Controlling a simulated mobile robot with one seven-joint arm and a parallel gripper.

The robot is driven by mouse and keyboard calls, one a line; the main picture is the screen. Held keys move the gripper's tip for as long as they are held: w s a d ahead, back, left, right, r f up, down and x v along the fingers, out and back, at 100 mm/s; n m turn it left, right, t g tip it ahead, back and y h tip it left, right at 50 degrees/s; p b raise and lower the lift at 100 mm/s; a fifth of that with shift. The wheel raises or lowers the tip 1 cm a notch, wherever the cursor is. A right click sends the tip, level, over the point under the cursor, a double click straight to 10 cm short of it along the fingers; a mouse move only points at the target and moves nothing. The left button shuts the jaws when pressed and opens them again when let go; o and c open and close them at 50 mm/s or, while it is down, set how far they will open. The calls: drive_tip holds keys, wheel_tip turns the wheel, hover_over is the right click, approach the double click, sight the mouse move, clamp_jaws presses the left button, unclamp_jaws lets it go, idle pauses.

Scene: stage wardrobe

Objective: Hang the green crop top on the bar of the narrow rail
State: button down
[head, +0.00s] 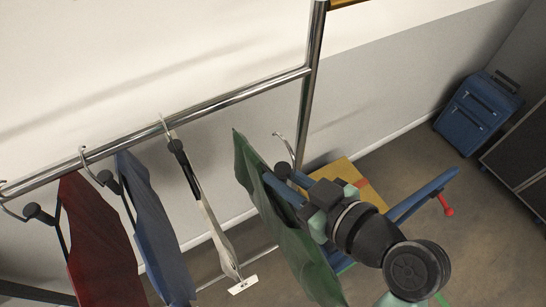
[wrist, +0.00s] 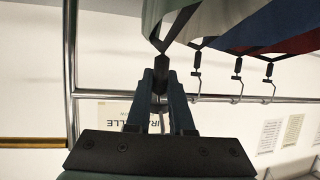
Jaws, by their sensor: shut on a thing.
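The green crop top (head: 284,235) hangs from a dark hanger held by my gripper (head: 290,177), right of the other garments in the head view. Its metal hook (head: 287,146) points up, below the bar (head: 215,104) in the picture and apart from it there. In the wrist view my gripper (wrist: 161,78) is shut on the black hanger neck (wrist: 162,63), with part of the green top (wrist: 151,16) at the top edge. The bar (wrist: 110,95) crosses behind the fingers, which partly hide the hook; I cannot tell its depth from the bar there.
A cream garment (head: 216,232) with a white tag, a blue one (head: 153,222) and a dark red one (head: 96,240) hang on the bar to the left. The bar is free between the cream garment and the upright post (head: 311,95). A blue suitcase (head: 476,112) stands far right.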

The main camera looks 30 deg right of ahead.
drive_tip(key=shift+w+a, duration=0.1)
drive_tip(key=shift+w, duration=4)
drive_tip(key=shift+p, duration=0.3)
